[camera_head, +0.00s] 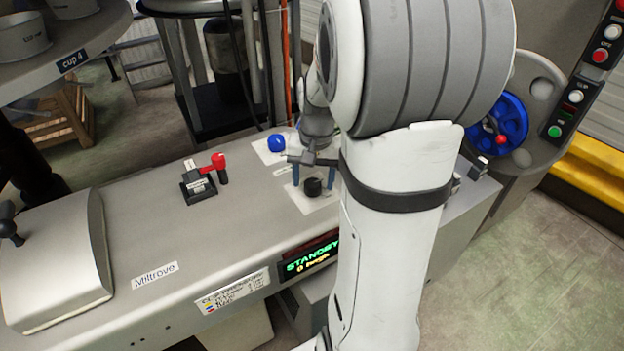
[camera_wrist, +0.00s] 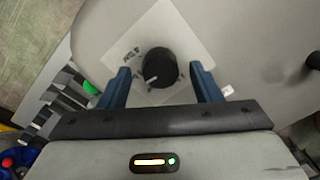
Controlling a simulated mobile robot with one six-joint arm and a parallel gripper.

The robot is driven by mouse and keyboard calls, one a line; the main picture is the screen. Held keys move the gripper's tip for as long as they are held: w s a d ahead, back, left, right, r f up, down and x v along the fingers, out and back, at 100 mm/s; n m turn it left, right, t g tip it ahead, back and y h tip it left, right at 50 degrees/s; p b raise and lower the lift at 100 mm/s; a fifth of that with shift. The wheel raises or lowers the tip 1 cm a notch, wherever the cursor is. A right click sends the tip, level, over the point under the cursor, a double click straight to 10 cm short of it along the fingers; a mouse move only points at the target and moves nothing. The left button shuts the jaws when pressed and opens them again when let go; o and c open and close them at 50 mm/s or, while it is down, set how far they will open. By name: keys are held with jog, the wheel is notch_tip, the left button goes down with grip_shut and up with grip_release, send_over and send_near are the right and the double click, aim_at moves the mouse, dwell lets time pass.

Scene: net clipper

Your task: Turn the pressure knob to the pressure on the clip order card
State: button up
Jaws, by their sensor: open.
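A black round knob (camera_head: 313,187) stands on a pale square plate on top of the grey machine. In the wrist view the knob (camera_wrist: 159,67) shows a light pointer mark toward its lower left. The plate's print is too small to read. My gripper (camera_head: 314,177) is open, with its blue fingers on either side of the knob; in the wrist view my gripper (camera_wrist: 160,70) shows a gap between each finger and the knob. A printed card (camera_head: 235,291) with coloured marks is on the machine's front; I cannot read its pressure or tell whether it is the clip order card.
A display (camera_head: 308,260) reads STANDBY. A blue knob (camera_head: 277,143) sits behind the black one. A red-handled lever (camera_head: 205,178) stands to the left. A blue handwheel (camera_head: 497,122) and a button panel (camera_head: 572,106) are at right. My arm hides part of the machine.

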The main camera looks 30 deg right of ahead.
aim_at(315, 183)
notch_tip(315, 183, up, 7)
jog(key=shift+s+d+r, duration=0.1)
dwell(0.7)
jog(key=s+a+f+n+t, duration=0.1)
jog(key=s+a+n, duration=0.5)
jog(key=s+a, duration=0.6)
jog(key=shift+a+n+t, duration=0.4)
jog(key=shift+a+t, duration=0.05)
jog(key=shift+t, duration=0.25)
jog(key=shift+f, duration=0.1)
jog(key=shift+c, duration=0.4)
